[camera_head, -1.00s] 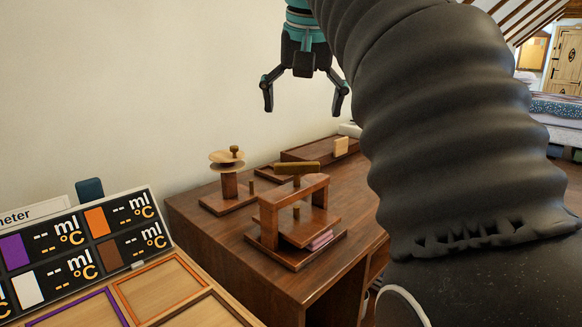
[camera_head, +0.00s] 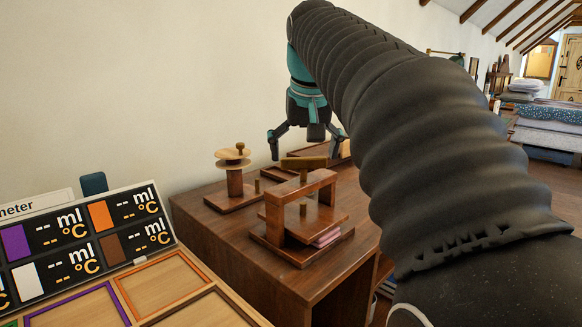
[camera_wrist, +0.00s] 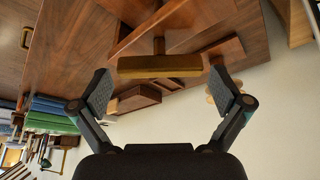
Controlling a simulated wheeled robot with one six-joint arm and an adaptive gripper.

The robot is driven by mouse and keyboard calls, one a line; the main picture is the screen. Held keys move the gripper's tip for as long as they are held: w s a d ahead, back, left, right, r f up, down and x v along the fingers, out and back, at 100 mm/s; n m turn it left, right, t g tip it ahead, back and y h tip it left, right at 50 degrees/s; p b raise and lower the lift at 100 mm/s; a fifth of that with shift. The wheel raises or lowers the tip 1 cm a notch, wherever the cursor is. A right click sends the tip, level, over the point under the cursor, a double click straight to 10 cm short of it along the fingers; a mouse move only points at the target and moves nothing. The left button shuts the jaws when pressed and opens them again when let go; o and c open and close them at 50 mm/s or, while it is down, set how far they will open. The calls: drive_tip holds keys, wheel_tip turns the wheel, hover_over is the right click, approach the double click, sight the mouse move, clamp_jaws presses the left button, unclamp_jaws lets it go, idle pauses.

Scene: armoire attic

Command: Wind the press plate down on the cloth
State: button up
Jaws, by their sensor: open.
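The wooden press (camera_head: 302,222) stands on the dark wooden desk, with an arched frame over its base. Its bar handle (camera_head: 304,163) sits on top of the frame; in the wrist view the handle (camera_wrist: 160,65) lies between my fingers, apart from both. The press plate (camera_head: 318,224) is under the frame, and the folded pink cloth (camera_head: 326,238) shows at its right front edge. Whether the plate touches the cloth is hard to tell. My gripper (camera_head: 306,148) is open and empty, pointing down near the handle. It also shows in the wrist view (camera_wrist: 165,88).
A wooden stand with round discs (camera_head: 234,178) is left of the press on the desk (camera_head: 218,241). A panel with coloured squares (camera_head: 84,240) and a frame tray are at front left. A low wooden box (camera_head: 312,149) is behind. My arm covers the right side.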

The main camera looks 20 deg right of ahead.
drive_tip(key=shift+x, duration=1.1)
drive_tip(key=c, duration=0.8)
drive_tip(key=shift+r+m, duration=0.1)
drive_tip(key=shift+m, duration=0.2)
drive_tip(key=shift+a+m+g+h+p, duration=0.1)
drive_tip(key=shift+m+g+h+p, duration=0.2)
drive_tip(key=shift+m+p, duration=0.5)
drive_tip(key=m+h+p, duration=0.1)
drive_tip(key=m+p, duration=0.1)
drive_tip(key=m, duration=0.1)
drive_tip(key=shift+r+m+g, duration=0.1)
drive_tip(key=shift+m+g, duration=0.2)
drive_tip(key=shift+g, duration=0.1)
drive_tip(key=m+g+h+p, duration=0.1)
drive_tip(key=m, duration=0.2)
drive_tip(key=shift+m+p, duration=0.3)
drive_tip(key=shift+p, duration=0.1)
drive_tip(key=shift+m+g+p, duration=0.55)
drive_tip(key=shift+m+g, duration=0.05)
drive_tip(key=shift+m, duration=1)
